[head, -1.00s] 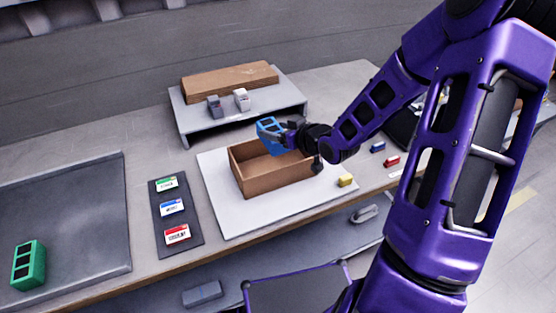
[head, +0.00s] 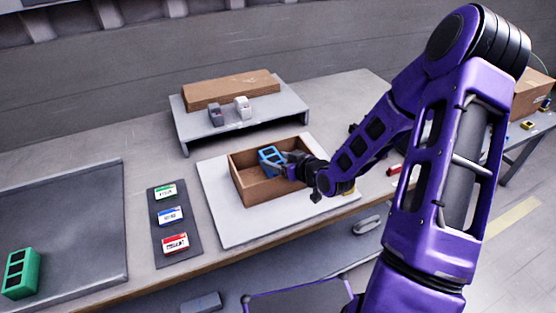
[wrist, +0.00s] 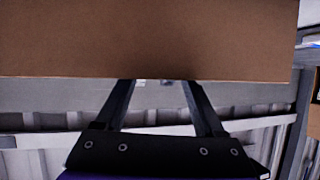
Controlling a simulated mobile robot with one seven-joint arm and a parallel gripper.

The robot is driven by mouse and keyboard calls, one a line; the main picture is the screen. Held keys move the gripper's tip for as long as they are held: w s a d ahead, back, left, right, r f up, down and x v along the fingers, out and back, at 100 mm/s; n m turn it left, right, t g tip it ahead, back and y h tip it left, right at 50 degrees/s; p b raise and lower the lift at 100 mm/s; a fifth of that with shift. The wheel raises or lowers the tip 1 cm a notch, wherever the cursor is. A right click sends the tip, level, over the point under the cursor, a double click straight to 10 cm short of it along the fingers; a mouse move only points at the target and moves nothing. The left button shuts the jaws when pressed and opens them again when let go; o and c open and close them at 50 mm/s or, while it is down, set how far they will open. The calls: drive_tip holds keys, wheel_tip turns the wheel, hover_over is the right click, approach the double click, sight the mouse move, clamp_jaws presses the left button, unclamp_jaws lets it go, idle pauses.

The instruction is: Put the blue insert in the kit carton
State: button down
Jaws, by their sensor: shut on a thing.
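The blue insert (head: 269,156), a small block with square openings, is within the opening of the kit carton in the head view, near its back wall. The kit carton (head: 272,192) is an open brown box. My gripper (head: 284,161) is shut on the insert and reaches in over the carton from the right. I cannot tell whether the insert touches the carton floor. In the wrist view a brown panel (wrist: 150,40), seemingly a carton wall, hides the fingertips and the insert.
The carton stands on a pale mat (head: 218,205). Behind it, a grey riser (head: 270,118) carries a long brown box (head: 230,90) and two small items. A dark strip with labelled cards (head: 170,215) lies left. A green insert (head: 21,273) sits on the dark tray (head: 75,215). A red block (head: 394,169) lies right.

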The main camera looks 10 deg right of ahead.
drive_tip(key=shift+f+b, duration=0.35)
drive_tip(key=shift+f, duration=0.15)
drive_tip(key=shift+r, duration=0.1)
unclamp_jaws()
drive_tip(key=shift+r+p, duration=0.55)
drive_tip(key=shift+p, duration=0.05)
drive_tip(key=p+v, duration=0.1)
drive_tip(key=v, duration=1.1)
drive_tip(key=shift+p, duration=0.35)
